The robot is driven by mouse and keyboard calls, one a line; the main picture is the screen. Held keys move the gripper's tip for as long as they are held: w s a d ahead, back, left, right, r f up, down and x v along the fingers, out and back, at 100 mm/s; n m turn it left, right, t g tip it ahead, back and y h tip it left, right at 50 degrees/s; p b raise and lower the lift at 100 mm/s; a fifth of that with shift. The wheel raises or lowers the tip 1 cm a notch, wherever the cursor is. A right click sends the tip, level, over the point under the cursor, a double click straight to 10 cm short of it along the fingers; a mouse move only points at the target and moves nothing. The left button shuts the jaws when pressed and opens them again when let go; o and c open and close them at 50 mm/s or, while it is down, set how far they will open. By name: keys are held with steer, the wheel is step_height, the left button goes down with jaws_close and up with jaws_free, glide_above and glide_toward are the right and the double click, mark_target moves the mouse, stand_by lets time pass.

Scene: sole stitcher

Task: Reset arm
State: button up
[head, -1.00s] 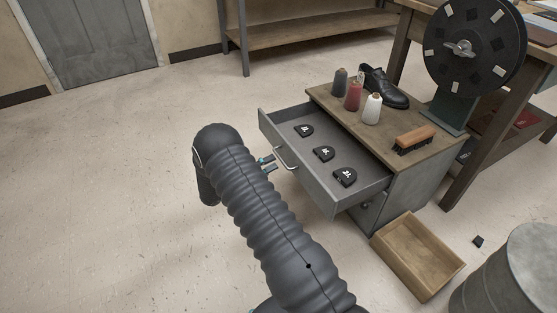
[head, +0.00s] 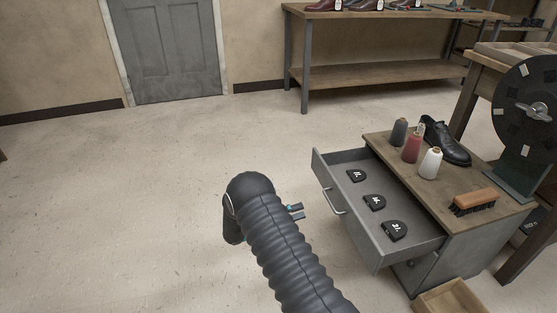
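My gripper (head: 297,211) shows only in part behind my dark ribbed arm, to the left of the open drawer. Two short grey fingertips with a bit of blue show, with a gap between them and nothing seen in the gap. They are apart from the drawer handle (head: 333,202). The grey drawer (head: 415,256) is pulled out of the cabinet (head: 455,255). Inside it lie three black rounded pieces with white markings: a far one (head: 356,175), a middle one (head: 374,202) and a near one (head: 395,230).
A wooden box (head: 452,297) is on the floor at the lower right. The floor at left is clear.

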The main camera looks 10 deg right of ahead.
steer(key=s+d+f+m+g+y, duration=0.1)
steer(key=s+f+m+g+y, duration=0.2)
steer(key=s+f+m, duration=0.4)
steer(key=s+r+m+g+y, duration=0.35)
steer(key=s+m+y, duration=0.2)
steer(key=m, duration=0.45)
steer(key=s+r+m+t+y, duration=0.3)
steer(key=s+r+m, duration=0.3)
steer(key=r, duration=0.5)
steer(key=s+a+r+m+t+y, duration=0.1)
steer(key=s+r+m+t+y, duration=0.2)
steer(key=s+r+m, duration=0.4)
steer(key=s+a+r+m+t+y, duration=0.1)
steer(key=s+r+m+t+y, duration=0.3)
steer(key=r, duration=1.3)
steer(key=s+m+y, duration=0.1)
steer(key=s+m, duration=0.2)
steer(key=s, duration=0.2)
steer(key=shift+s+a, duration=0.15)
steer(key=shift+a, duration=0.1)
